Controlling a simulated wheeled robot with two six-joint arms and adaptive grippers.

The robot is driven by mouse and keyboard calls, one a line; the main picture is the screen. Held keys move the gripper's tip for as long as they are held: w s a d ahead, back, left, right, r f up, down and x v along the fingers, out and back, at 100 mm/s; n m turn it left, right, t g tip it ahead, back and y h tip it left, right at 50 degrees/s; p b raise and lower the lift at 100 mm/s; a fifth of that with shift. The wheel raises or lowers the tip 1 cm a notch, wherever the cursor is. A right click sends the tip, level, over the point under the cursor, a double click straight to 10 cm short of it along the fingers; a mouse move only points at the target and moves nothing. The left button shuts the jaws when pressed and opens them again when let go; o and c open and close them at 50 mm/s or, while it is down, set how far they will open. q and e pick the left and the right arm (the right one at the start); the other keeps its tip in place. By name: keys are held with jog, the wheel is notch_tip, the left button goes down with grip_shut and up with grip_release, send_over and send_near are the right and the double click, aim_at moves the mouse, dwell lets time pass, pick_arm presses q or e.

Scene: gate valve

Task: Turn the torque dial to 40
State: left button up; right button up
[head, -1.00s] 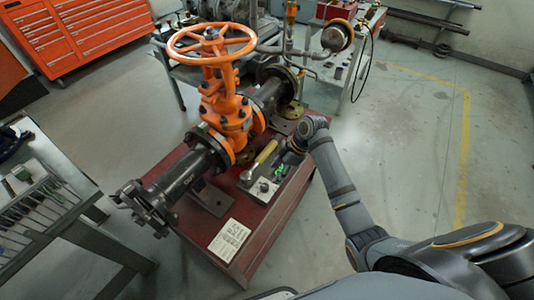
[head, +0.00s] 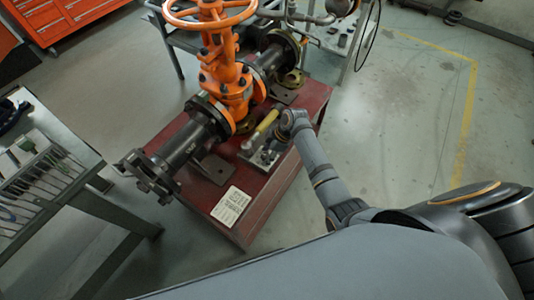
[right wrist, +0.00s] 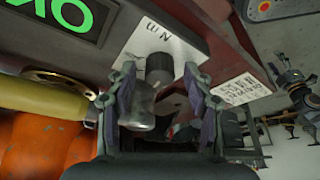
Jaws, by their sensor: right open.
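The torque dial (right wrist: 160,68) is a dark round knob on a pale plate (right wrist: 172,40) marked "N m" in the right wrist view. My right gripper (right wrist: 160,100) is open, with a finger on either side of the dial in that view; I cannot tell whether they touch it. A silver rounded metal part (right wrist: 141,108) lies beside the left finger, partly in front of the dial. In the head view my right gripper (head: 272,150) is over the small tester box (head: 258,163), hiding most of it. The dial's setting cannot be read. My left gripper is out of view.
A yellow-handled wrench (head: 264,125) lies beside the box; its handle also shows in the right wrist view (right wrist: 45,98). A green "OK" display (right wrist: 65,15) is lit. The orange gate valve (head: 228,85) stands close by. A printed card (head: 231,206) lies on the red stand (head: 245,235).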

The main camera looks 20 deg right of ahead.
grip_shut()
jog(key=shift+r+n+p, duration=0.15)
jog(key=shift+n+p, duration=0.15)
jog(key=shift+n, duration=0.2)
jog(key=shift+n+g, duration=0.4)
jog(key=shift+n, duration=0.2)
grip_release()
